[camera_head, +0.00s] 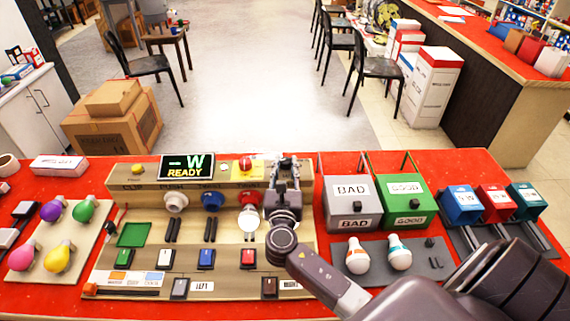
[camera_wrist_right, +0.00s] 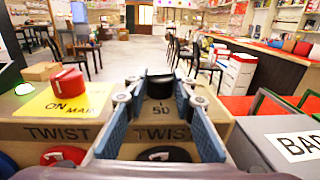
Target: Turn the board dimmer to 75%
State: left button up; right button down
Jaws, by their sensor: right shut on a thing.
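The board (camera_head: 215,265) is a wooden test panel on the red table. Its dimmer knob (camera_wrist_right: 160,86) is a black round knob on the top ledge, with a "50" mark printed on the front just below it. I cannot make out where the knob points. My left gripper is not in view.
A red main switch (camera_head: 245,164) on a yellow plate stands just left of the dimmer. A display (camera_head: 187,167) reads "-W READY". The BAD box (camera_head: 350,200) and green GOOD box (camera_head: 408,202) stand close to the right. Several coloured bulbs lie at the left.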

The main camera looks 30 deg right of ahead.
jog(key=shift+s+d+n+t+y+p, duration=0.15)
jog(key=shift+n+t+y+p, duration=0.2)
jog(key=shift+n+t+y, duration=0.45)
jog(key=shift+d+n+y, duration=0.1)
jog(key=shift+n+y, duration=0.5)
jog(key=shift+y, duration=0.5)
jog(key=shift+d+n+t+y+b, duration=0.1)
jog(key=shift+n+t+y+b, duration=0.9)
jog(key=shift+y, duration=0.8)
jog(key=shift+n, duration=0.3)
jog(key=c, duration=1.6)
grip_release()
jog(key=s, duration=0.4)
jog(key=s+a, duration=0.1)
jog(key=s, duration=0.3)
jog(key=s+a, duration=0.1)
jog(key=s, duration=0.3)
